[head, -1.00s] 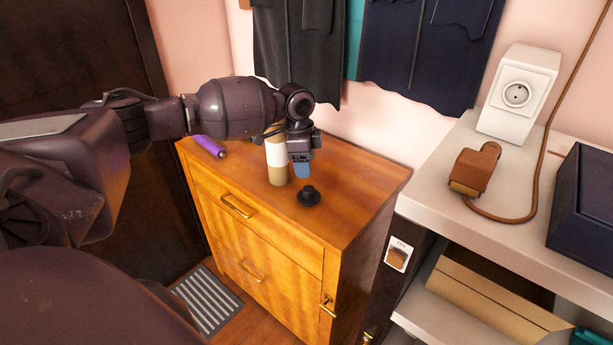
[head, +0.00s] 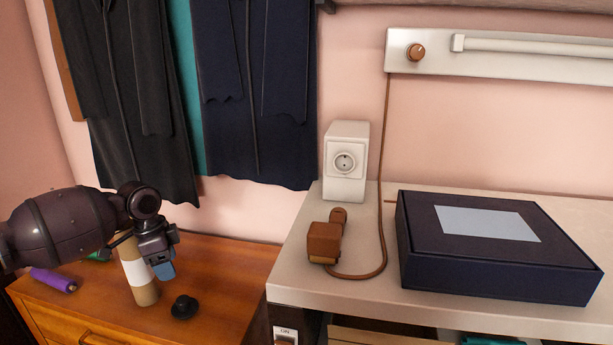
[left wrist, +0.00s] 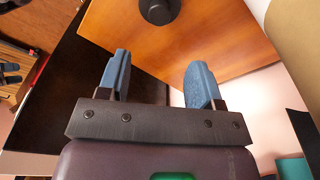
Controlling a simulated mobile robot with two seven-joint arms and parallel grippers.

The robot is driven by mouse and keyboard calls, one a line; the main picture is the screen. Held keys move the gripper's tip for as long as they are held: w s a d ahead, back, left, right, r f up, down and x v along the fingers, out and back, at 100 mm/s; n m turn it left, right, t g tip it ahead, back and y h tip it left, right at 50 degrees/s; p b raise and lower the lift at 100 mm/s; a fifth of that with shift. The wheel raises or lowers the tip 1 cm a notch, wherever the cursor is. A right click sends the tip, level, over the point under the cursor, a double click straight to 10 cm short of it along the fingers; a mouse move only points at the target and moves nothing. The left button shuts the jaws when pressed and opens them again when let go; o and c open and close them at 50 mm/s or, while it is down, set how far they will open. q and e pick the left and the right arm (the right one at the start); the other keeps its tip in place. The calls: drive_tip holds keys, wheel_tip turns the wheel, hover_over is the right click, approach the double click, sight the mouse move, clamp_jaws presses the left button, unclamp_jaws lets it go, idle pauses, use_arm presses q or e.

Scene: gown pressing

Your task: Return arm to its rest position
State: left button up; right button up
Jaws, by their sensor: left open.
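My left gripper (head: 165,268) is above the wooden cabinet top at the left of the head view, in front of a tan bottle with a white label (head: 140,274). In the left wrist view its two blue fingers (left wrist: 158,85) are apart with nothing between them. A small black cap-like object (head: 184,307) lies on the cabinet beside the bottle; it also shows at the top of the left wrist view (left wrist: 159,10). My right gripper is not in view.
The wooden cabinet (head: 235,262) also holds a purple roll (head: 54,280). Dark garments (head: 262,95) hang behind it. The pale counter (head: 300,270) at right carries a white socket block (head: 345,163), a brown plug (head: 324,243) with its cord, and a dark blue box (head: 490,275).

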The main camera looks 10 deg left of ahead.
use_arm(q)
drive_tip(key=w+d+r+t, duration=0.4)
drive_tip(key=w+d+t, duration=0.2)
drive_tip(key=w+t, duration=0.15)
drive_tip(key=s+d+f+t+h, duration=0.1)
drive_tip(key=d+f+t+h, duration=0.15)
drive_tip(key=d, duration=0.45)
drive_tip(key=s+d+f+n+t, duration=0.1)
drive_tip(key=s+f, duration=0.2)
drive_tip(key=s, duration=0.1)
drive_tip(key=s+d+f+n+t, duration=0.1)
drive_tip(key=s+f+n, duration=0.1)
drive_tip(key=s+f, duration=0.1)
drive_tip(key=s+d+f+n+t, duration=0.1)
drive_tip(key=s+f, duration=0.3)
drive_tip(key=s, duration=0.2)
drive_tip(key=shift+d+f+n+t+h, duration=0.1)
drive_tip(key=shift+d+n+t+h, duration=0.2)
drive_tip(key=shift+n+t+h, duration=0.1)
drive_tip(key=s+a+f+n+g+y, duration=0.1)
drive_tip(key=s+a+f+n+y, duration=0.1)
drive_tip(key=s+f, duration=0.5)
drive_tip(key=s+a+f+n+g+y, duration=0.2)
drive_tip(key=s+f, duration=0.6)
drive_tip(key=s, duration=0.8)
drive_tip(key=shift+a+n+y, duration=0.35)
drive_tip(key=shift+a+n, duration=0.2)
drive_tip(key=shift+n, duration=0.55)
